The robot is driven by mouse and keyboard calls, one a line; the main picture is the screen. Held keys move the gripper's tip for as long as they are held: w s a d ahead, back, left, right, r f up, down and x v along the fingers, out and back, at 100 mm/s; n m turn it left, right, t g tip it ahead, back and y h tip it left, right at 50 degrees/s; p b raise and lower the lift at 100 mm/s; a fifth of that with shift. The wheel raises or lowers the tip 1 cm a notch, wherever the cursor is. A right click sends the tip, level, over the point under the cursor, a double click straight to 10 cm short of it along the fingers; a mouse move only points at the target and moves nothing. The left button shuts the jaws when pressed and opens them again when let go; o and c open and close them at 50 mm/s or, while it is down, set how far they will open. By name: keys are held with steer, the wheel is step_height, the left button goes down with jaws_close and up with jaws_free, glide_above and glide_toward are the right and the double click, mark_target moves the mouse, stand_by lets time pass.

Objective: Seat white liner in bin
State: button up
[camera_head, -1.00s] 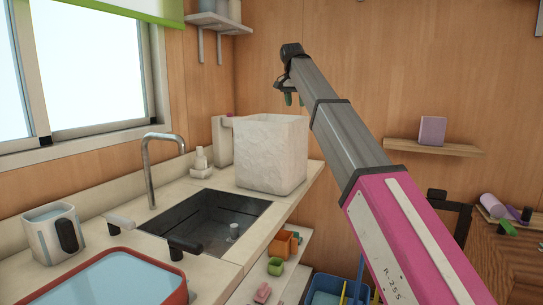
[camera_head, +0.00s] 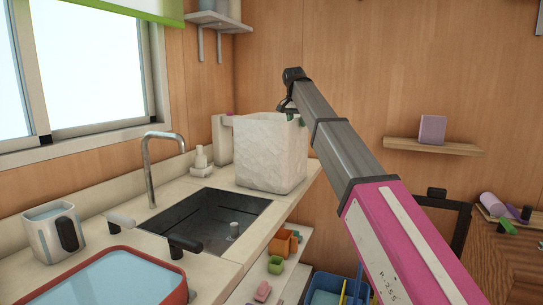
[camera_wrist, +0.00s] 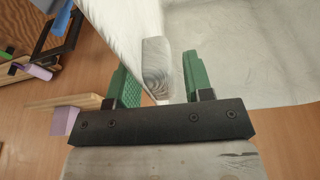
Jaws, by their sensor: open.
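A white, crumpled-looking square form (camera_head: 268,158) stands upright on the counter right of the sink. I take it to be the liner at the bin; I cannot tell where liner ends and bin begins. My gripper (camera_head: 297,118) is at its top rim, near the back right corner. In the wrist view my gripper (camera_wrist: 160,82) has its green fingers apart, with a pale grey rounded piece between them, touching or not I cannot tell. White sheet-like surfaces of the liner (camera_wrist: 245,50) spread beyond the fingers. The inside of the bin is hidden in the head view.
The sink (camera_head: 205,222) with its faucet (camera_head: 150,165) lies left of the white form. Low shelves with small items sit below the counter. A wall shelf (camera_head: 435,146) is at right.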

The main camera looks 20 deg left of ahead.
jaws_close()
steer(key=shift+r, duration=3.5)
